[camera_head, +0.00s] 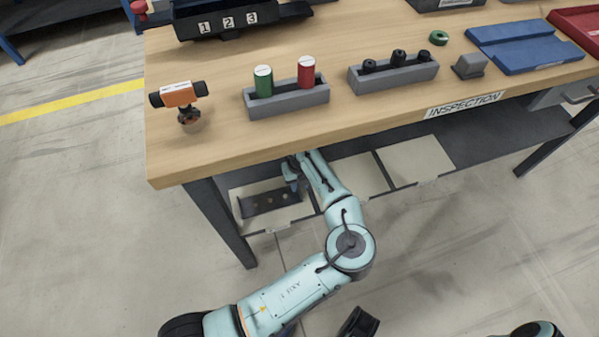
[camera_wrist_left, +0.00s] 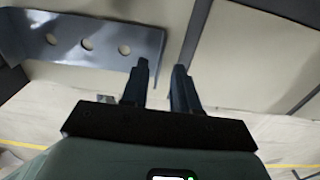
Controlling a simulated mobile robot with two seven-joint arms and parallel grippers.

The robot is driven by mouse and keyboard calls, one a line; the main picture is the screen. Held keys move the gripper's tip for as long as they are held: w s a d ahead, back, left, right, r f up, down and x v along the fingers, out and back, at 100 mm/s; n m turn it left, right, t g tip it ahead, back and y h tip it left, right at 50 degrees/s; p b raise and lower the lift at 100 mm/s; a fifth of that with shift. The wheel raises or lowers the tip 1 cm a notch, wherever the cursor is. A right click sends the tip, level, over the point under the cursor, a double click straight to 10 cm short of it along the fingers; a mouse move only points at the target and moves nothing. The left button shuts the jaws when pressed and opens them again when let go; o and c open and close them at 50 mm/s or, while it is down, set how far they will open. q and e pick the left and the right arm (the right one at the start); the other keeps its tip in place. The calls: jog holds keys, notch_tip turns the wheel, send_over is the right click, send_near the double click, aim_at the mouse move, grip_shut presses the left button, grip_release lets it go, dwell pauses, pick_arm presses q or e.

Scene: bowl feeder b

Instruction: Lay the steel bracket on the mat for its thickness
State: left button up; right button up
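The steel bracket (camera_head: 271,202) is a dark grey strip with several round holes. It lies over the leftmost beige mat (camera_head: 243,224) on the low shelf under the bench. In the left wrist view the bracket (camera_wrist_left: 104,43) is at the upper left, with its right end near my fingertips. My left gripper (camera_head: 291,172) reaches under the bench front, at the bracket's right end. In the left wrist view its two fingers (camera_wrist_left: 161,68) stand apart with beige mat showing between them; the left fingertip overlaps the bracket's end. Whether they touch is unclear. My right gripper cannot be made out clearly.
Further beige mats (camera_head: 416,162) lie to the right on the shelf, parted by dark strips. The bench top (camera_head: 215,150) overhangs the shelf, and a bench leg (camera_head: 222,222) stands left of the bracket. A grey block with green and red cylinders (camera_head: 290,98) stands above.

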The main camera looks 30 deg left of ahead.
pick_arm(q)
notch_tip(320, 180, up, 10)
dwell(0.3)
dwell(0.4)
